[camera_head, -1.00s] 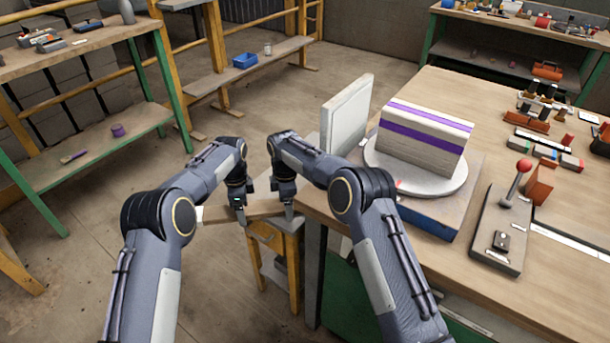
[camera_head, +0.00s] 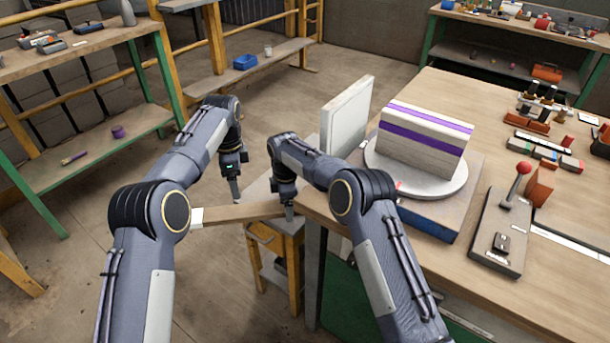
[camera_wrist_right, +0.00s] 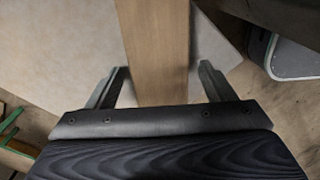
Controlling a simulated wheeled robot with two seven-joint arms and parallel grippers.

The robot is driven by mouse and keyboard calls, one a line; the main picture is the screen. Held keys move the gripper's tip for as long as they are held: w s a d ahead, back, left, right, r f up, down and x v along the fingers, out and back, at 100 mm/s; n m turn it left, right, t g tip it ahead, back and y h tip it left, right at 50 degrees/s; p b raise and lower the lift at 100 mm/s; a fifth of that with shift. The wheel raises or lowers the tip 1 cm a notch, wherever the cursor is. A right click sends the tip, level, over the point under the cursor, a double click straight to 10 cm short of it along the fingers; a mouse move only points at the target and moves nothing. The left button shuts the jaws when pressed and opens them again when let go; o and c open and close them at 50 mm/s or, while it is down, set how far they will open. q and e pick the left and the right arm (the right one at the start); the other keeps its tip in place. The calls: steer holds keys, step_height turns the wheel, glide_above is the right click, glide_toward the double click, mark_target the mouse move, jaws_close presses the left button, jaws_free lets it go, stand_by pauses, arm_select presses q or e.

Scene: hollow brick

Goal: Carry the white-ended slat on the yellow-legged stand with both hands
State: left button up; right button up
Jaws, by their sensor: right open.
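The wooden slat (camera_head: 238,213) lies across the grey-topped, yellow-legged stand (camera_head: 294,262); its white end (camera_head: 197,217) sticks out to the left. Its other end is hidden by my right gripper and arm. My right gripper (camera_head: 288,212) is at the slat's right part; in the right wrist view the open right gripper (camera_wrist_right: 160,88) has one finger on each side of the slat (camera_wrist_right: 158,45), with gaps. My left gripper (camera_head: 236,197) hangs just behind the slat's middle, pointing down. Its finger opening is not clear, and nothing shows in it.
A workbench (camera_head: 450,285) stands right of the stand, with a white turntable (camera_head: 440,190) bearing a purple-striped block (camera_head: 425,137). An upright pale panel (camera_head: 346,115) stands beside it. A green-legged shelf (camera_head: 85,160) is at left. Floor between is clear.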

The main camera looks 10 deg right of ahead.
steer(key=shift+r, duration=0.3)
step_height(320, 180, up, 11)
steer(key=shift+r, duration=0.2)
stand_by(0.3)
